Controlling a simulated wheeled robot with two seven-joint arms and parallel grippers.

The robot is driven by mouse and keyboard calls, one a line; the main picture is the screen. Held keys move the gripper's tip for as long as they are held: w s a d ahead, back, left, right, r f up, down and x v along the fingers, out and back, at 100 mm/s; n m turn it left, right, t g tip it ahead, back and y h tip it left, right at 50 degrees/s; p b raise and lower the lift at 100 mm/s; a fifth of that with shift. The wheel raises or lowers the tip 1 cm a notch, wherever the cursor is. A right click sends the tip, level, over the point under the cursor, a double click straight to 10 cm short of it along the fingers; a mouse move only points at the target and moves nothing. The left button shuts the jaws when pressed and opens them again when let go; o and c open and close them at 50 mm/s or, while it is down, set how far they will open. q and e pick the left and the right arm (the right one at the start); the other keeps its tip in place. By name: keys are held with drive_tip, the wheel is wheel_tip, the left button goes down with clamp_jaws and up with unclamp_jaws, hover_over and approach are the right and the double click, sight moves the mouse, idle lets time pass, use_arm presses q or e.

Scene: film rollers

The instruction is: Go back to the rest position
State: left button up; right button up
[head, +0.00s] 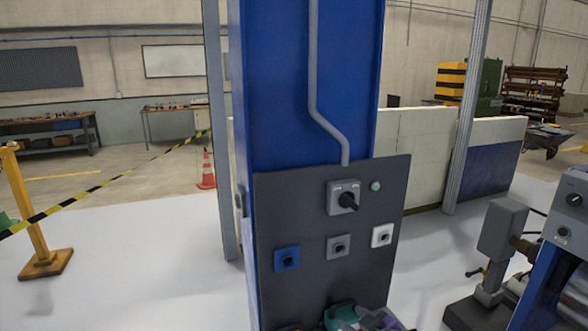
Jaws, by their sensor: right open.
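My right gripper (362,319) shows only in part at the bottom edge of the head view, as teal, purple and dark grey shapes in front of the foot of a dark control panel (310,215). It is open, and I see nothing held in it. Most of it and its arm are cut off by the frame. Whether it touches the panel cannot be told. My left gripper is not in view.
A roller machine (560,255) stands at the right. A yellow post (32,215) with striped tape stands left. Pale floor (140,260) is clear between.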

drive_tip(key=s+a+f+m+g, duration=0.1)
drive_tip(key=s+f+m+g, duration=0.25)
drive_tip(key=f, duration=0.95)
drive_tip(key=s+a+f+m+g, duration=0.1)
drive_tip(key=s+f+m+g, duration=0.3)
drive_tip(key=f, duration=0.9)
drive_tip(key=s+a+f+m+g, duration=0.1)
drive_tip(key=s+f+m+g, duration=0.1)
drive_tip(key=s+f, duration=0.5)
drive_tip(key=s+a+f+m+g+h, duration=0.1)
drive_tip(key=s+f+g, duration=0.1)
drive_tip(key=s+f, duration=0.4)
drive_tip(key=s, duration=0.5)
drive_tip(key=shift+a+f+m, duration=0.2)
drive_tip(key=shift+f+m, duration=0.15)
drive_tip(key=shift+f, duration=0.05)
